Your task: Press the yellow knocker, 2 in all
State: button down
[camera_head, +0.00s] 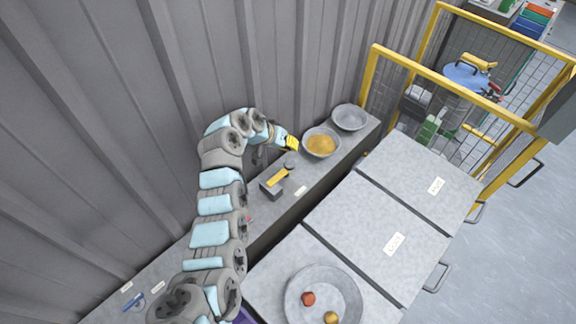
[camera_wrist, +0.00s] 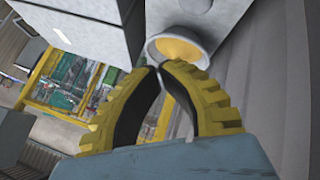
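The yellow knocker (camera_head: 277,178) is a short yellow bar above a dark grey block (camera_head: 271,190) on the narrow grey ledge. A grey round piece (camera_head: 291,160) sits by its far end. My gripper (camera_head: 293,143), with yellow fingers, is in the air beyond the knocker, close to the left of a bowl of orange powder (camera_head: 320,142); they look apart. In the wrist view my gripper (camera_wrist: 158,69) has its two fingertips together with nothing seen between them. The powder bowl (camera_wrist: 180,48) shows past the tips there. I cannot make out the knocker in the wrist view.
An empty grey bowl (camera_head: 349,117) stands at the ledge's far end. A corrugated grey wall (camera_head: 110,110) runs close behind the ledge. Grey cabinets (camera_head: 375,225) stand in front, with a dish (camera_head: 322,290) holding a red and a yellow ball. Yellow railing (camera_head: 450,82) stands at the right.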

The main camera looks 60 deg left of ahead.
aim_at(291, 165)
notch_tip(291, 165, down, 7)
jog(key=b, duration=0.3)
jog(key=shift+w+b, duration=0.15)
jog(key=shift+b, duration=0.15)
jog(key=shift+f, duration=0.25)
dwell(1.0)
jog(key=shift+f+b, duration=0.45)
jog(key=shift+b, duration=0.2)
jog(key=shift+f+b, duration=1.2)
jog(key=shift+f, duration=0.35)
dwell(1.6)
jog(key=shift+r, duration=0.1)
dwell(0.3)
jog(key=shift+r+p, duration=0.85)
jog(key=shift+r, duration=1)
